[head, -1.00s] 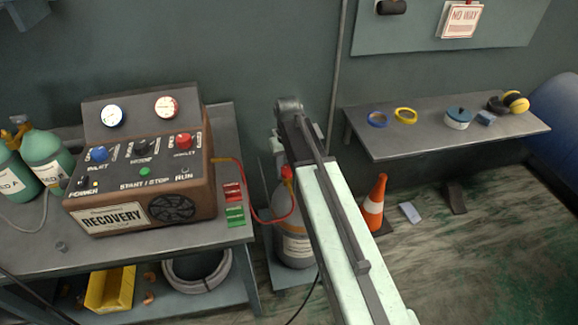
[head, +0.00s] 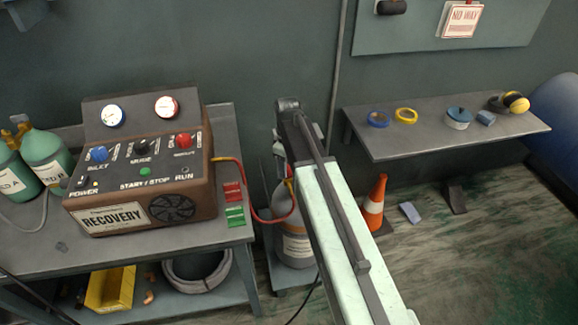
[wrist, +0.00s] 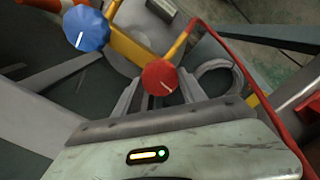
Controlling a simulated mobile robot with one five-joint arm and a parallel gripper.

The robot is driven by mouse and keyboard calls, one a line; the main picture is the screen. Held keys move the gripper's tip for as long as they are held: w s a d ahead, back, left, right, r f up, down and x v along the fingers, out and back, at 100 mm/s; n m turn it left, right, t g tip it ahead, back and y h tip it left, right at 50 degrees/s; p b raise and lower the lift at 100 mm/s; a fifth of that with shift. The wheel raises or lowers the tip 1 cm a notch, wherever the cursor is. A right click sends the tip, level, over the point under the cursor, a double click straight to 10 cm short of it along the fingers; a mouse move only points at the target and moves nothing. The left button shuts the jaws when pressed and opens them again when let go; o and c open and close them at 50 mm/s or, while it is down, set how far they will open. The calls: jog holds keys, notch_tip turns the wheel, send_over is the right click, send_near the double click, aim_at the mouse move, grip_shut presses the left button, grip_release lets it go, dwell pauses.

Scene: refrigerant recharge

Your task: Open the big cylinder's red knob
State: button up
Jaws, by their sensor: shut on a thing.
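A blue knob (wrist: 86,28) sits to the upper left on the same yellow valve.
A red hose (head: 262,219) runs from the recovery machine (head: 140,165) to the cylinder top; it passes at the right in the wrist view. An orange cone (head: 374,205) stands right of my arm. A side shelf (head: 440,130) holds tape rolls and earmuffs.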

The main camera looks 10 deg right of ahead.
jog(key=shift+n, duration=0.3)
jog(key=o, duration=1.4)
jog(key=shift+c, duration=0.2)
jog(key=shift+r, duration=0.1)
jog(key=shift+r+p, duration=0.35)
jog(key=shift+p, duration=0.05)
notch_tip(320, 180, up, 7)
jog(key=p, duration=0.7)
jog(key=shift+r, duration=0.15)
